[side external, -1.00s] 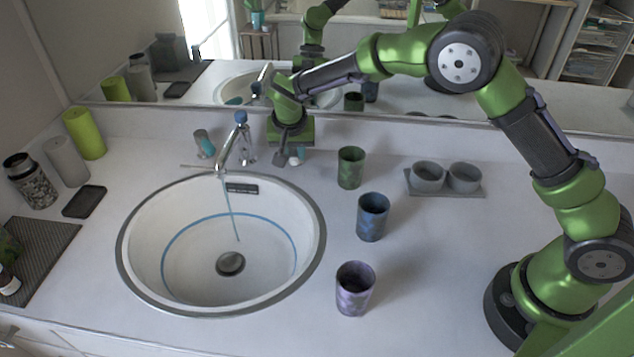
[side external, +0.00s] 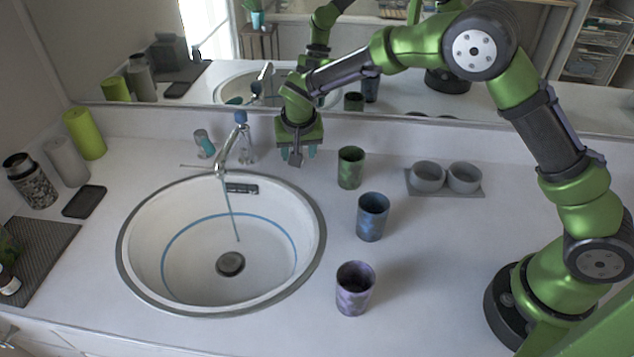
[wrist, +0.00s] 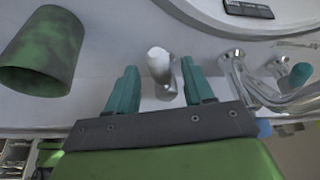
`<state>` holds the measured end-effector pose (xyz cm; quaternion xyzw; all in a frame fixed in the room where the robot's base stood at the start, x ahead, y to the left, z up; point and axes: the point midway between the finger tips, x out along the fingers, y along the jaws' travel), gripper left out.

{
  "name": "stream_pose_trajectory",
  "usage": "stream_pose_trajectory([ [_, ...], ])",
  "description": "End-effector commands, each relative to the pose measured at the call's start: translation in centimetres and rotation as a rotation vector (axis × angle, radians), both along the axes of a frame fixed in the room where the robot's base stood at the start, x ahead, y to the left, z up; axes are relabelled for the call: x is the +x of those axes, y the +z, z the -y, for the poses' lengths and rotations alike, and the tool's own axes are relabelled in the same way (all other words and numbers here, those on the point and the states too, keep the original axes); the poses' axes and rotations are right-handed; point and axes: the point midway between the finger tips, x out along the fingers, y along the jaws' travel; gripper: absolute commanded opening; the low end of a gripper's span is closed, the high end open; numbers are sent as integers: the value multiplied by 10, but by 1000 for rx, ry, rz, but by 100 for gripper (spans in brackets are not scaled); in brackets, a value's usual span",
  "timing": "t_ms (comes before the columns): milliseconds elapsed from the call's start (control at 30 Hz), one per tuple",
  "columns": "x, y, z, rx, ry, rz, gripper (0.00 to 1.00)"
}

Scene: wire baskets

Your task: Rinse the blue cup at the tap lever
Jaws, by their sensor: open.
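The blue cup (side external: 373,217) stands upright on the counter right of the sink, between a green cup (side external: 350,168) and a purple cup (side external: 355,288). The tap (side external: 240,150) stands behind the sink (side external: 190,285), and a thin bluish stream runs from its spout into the bowl. My gripper (side external: 297,155) is open and empty, pointing down right of the tap and left of the green cup. In the wrist view a short silver post, perhaps the tap lever (wrist: 160,68), shows between my teal fingers; I cannot tell whether they touch it. The blue cup is outside the wrist view.
Two grey cups (side external: 428,176) sit on a small tray at the right. A teal-topped bottle (side external: 204,144) stands left of the tap. A lime cylinder (side external: 85,134), grey cylinder and dark jar stand at far left. A mirror lines the back.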

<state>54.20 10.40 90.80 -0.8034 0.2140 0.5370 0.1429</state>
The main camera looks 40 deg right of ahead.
Motion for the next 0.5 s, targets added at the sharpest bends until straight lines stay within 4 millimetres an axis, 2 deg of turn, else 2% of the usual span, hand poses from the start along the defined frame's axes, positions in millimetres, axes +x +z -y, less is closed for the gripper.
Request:
stream_pose_trajectory([
  [167, -7, 23, -6, 1, 2, 4, 52],
  [500, -35, 100, -21, 2, 2, 6, 52],
])
